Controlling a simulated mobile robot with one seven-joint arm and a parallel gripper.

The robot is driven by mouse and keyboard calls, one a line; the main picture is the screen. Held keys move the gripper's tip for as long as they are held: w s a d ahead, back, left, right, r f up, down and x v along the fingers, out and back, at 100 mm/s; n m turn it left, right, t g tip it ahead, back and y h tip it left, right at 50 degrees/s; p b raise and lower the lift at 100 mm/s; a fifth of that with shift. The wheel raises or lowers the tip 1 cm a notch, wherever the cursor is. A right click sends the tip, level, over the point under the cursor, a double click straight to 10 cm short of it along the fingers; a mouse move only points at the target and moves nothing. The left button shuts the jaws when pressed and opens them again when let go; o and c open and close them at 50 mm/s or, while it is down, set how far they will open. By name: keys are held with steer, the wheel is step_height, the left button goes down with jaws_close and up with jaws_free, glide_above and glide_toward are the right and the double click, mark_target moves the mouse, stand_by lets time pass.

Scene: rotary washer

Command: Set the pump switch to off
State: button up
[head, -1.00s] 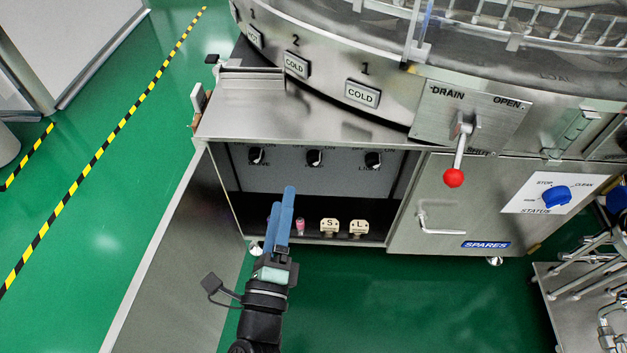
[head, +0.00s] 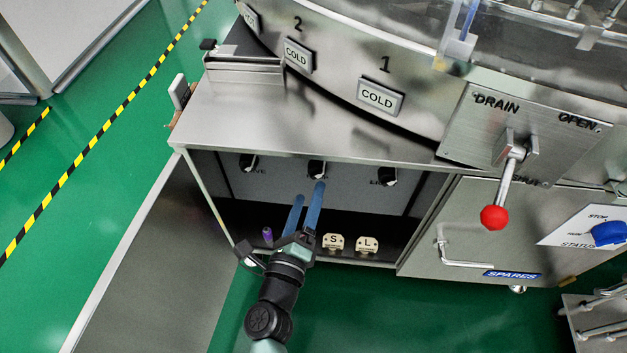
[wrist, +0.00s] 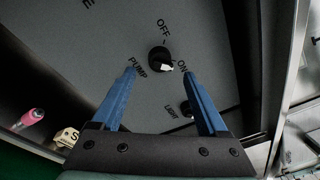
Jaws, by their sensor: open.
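The pump switch (wrist: 158,55) is a round black knob with a white pointer on a grey panel. It is marked PUMP, OFF and ON, and its pointer is toward the ON side. In the head view it is the middle knob (head: 317,167), partly behind a blue finger. My gripper (wrist: 159,73) is open, its two blue fingers pointing at the panel. In the wrist view the fingertips lie to either side of and slightly below the knob. In the head view my gripper (head: 309,190) reaches into the open cabinet. I cannot tell whether a finger touches the knob.
The light knob (wrist: 187,108) is close by the right finger. Another knob (head: 248,162) is at the left of the panel. The cabinet top (head: 300,125) overhangs; the open door (head: 150,265) is left.

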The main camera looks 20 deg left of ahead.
mark_target(315, 177)
steer(key=shift+w+a+b, duration=0.2)
steer(key=shift+w, duration=1.1)
steer(key=shift+w+a+b, duration=0.15)
steer(key=shift+w+a, duration=0.05)
steer(key=shift+w, duration=1.05)
jaws_close()
